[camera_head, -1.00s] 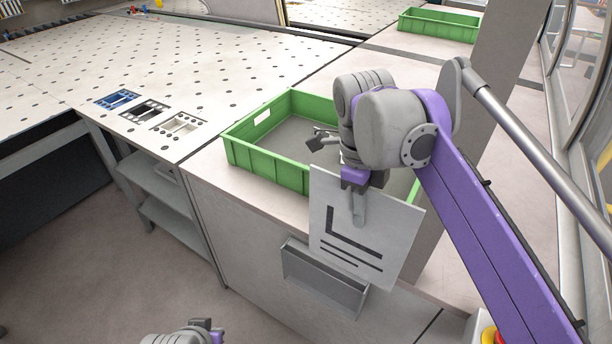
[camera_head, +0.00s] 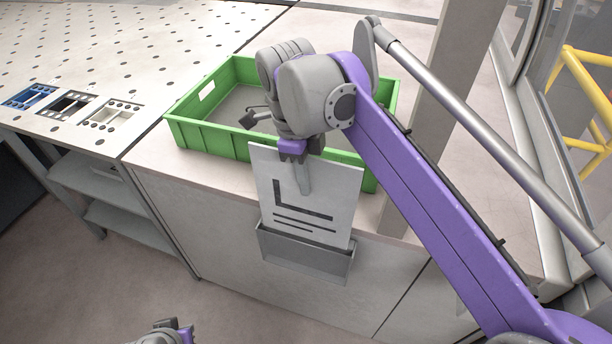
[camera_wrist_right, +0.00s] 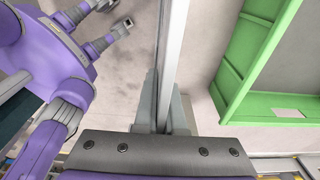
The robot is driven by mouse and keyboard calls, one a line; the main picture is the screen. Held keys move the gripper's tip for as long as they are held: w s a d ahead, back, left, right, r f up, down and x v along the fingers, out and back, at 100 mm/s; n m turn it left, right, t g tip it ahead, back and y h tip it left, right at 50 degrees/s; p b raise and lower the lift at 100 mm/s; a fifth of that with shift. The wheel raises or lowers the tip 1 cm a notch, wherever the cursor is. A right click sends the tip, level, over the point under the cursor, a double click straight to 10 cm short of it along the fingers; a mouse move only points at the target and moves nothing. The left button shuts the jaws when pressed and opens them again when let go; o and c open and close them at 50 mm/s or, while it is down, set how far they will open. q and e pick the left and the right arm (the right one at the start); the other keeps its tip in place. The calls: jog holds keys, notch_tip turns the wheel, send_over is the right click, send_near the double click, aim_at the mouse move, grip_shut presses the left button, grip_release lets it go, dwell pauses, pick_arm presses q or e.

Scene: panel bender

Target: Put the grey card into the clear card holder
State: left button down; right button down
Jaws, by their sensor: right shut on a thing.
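The grey card (camera_head: 320,186), with a black L-shaped mark and bars, hangs nearly upright in my right gripper (camera_head: 303,178). Its lower edge meets the rim of the card holder (camera_head: 300,262) on the cabinet front; I cannot tell how far it is inside. The holder looks grey and see-through. In the right wrist view, the card (camera_wrist_right: 172,50) is seen edge-on between the closed fingers (camera_wrist_right: 163,108). My left gripper (camera_head: 176,328) shows only partly at the bottom edge, away from the card, its opening unclear.
A green crate (camera_head: 205,140) stands on the counter behind the card, with a dark object inside. A perforated table (camera_head: 140,50) with blue, black and white frames (camera_head: 108,114) lies to the left. A post (camera_head: 440,95) rises at right. The floor in front is clear.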

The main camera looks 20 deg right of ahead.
aim_at(299, 202)
dwell(0.6)
dwell(0.3)
jog(key=shift+f+b, duration=4.2)
jog(key=shift+f, duration=4.8)
jog(key=c, duration=0.9)
grip_release()
jog(key=r, duration=0.3)
jog(key=r+p, duration=0.1)
jog(key=r, duration=0.3)
jog(key=a+r+p, duration=0.1)
jog(key=r, duration=0.2)
jog(key=shift+w+a+r, duration=0.1)
jog(key=shift+w+r, duration=0.3)
